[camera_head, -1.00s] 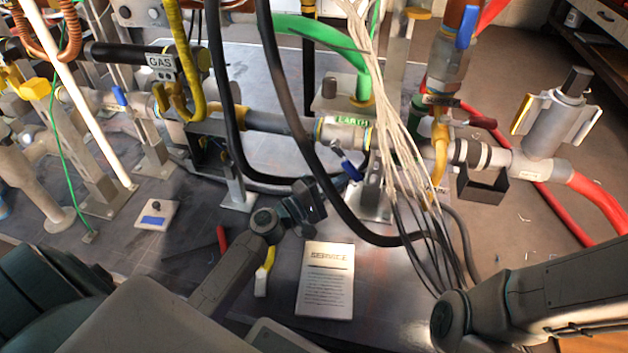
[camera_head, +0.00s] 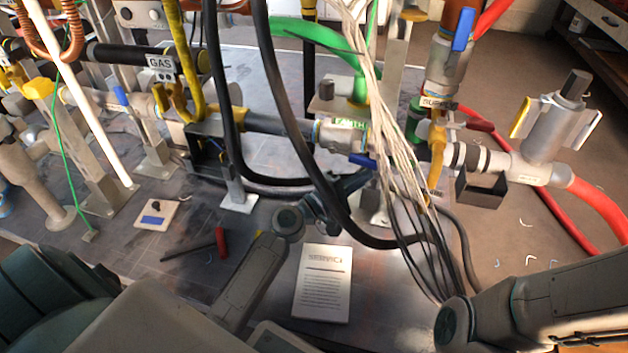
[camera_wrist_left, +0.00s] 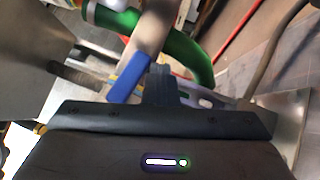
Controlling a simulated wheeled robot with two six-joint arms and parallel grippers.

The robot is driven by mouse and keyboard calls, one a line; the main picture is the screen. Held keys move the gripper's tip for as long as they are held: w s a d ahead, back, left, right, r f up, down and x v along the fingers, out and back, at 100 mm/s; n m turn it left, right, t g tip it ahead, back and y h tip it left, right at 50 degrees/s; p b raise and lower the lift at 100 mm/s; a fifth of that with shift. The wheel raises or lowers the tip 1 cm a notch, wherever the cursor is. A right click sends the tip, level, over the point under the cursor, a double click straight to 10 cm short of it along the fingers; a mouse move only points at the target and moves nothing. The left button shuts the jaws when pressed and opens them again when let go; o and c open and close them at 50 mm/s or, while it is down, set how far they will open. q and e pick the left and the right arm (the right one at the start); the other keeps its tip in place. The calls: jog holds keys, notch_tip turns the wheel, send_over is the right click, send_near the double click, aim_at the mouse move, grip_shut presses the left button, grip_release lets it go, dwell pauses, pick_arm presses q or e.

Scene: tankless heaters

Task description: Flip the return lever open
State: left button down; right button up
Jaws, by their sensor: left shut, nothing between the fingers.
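A blue lever (camera_head: 364,160) sits on the pipe fitting beside the label reading EARTH, at the centre of the head view. No label naming it as the return lever is readable. It also shows in the left wrist view (camera_wrist_left: 124,84) as a blue handle slanting beside a metal part. My left gripper (camera_head: 366,178) is partly behind a black cable, just below this lever. In the left wrist view my fingers (camera_wrist_left: 160,84) are shut and empty, just right of the blue handle; I cannot tell whether they touch it. My right gripper is outside the view.
Black hoses (camera_head: 300,130) and a bundle of pale wires (camera_head: 385,130) hang close around my left gripper. Another blue lever (camera_head: 462,28) is on the supply pipe. A service card (camera_head: 322,284) and a red-handled tool (camera_head: 221,242) lie on the floor panel.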

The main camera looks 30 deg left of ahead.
pick_arm(q)
jog(key=shift+d+r+n+t+b, duration=0.2)
jog(key=shift+r+n+t+b, duration=0.1)
jog(key=shift+r+n+t, duration=0.15)
dwell(0.4)
jog(key=b+v, duration=0.2)
jog(key=v, duration=0.8)
jog(key=shift+s+a+f, duration=0.15)
jog(key=shift+s+f, duration=0.1)
jog(key=shift+s, duration=0.05)
